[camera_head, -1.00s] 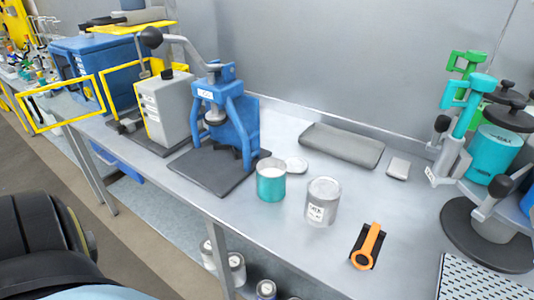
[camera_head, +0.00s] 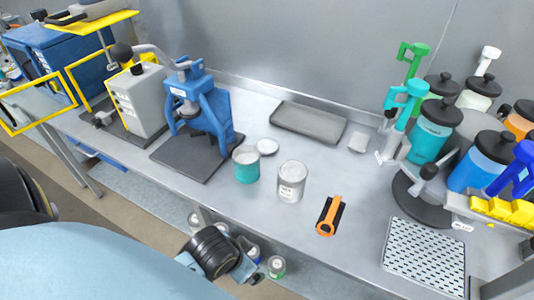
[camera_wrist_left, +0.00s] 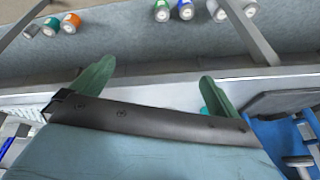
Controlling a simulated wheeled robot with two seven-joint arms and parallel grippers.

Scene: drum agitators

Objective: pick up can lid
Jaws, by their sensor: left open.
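The can lid (camera_head: 267,146) is a small pale round disc lying flat on the metal table, just behind an open teal can (camera_head: 246,172). A grey can (camera_head: 292,188) with a white label stands to its right. My left gripper (camera_head: 246,271) is in front of the table's front edge, well short of the lid. In the left wrist view its two green fingers (camera_wrist_left: 155,85) are spread, with nothing between them. A bit of teal shows behind the right finger; the lid cannot be made out there. My right gripper is not in view.
A blue press (camera_head: 203,110) on a dark base stands left of the cans. An orange-handled tool (camera_head: 330,215) and a perforated tray (camera_head: 425,258) lie to the right, near a round stand of coloured canisters (camera_head: 432,130). A grey flat pad (camera_head: 308,122) lies behind. Cans stand below the table.

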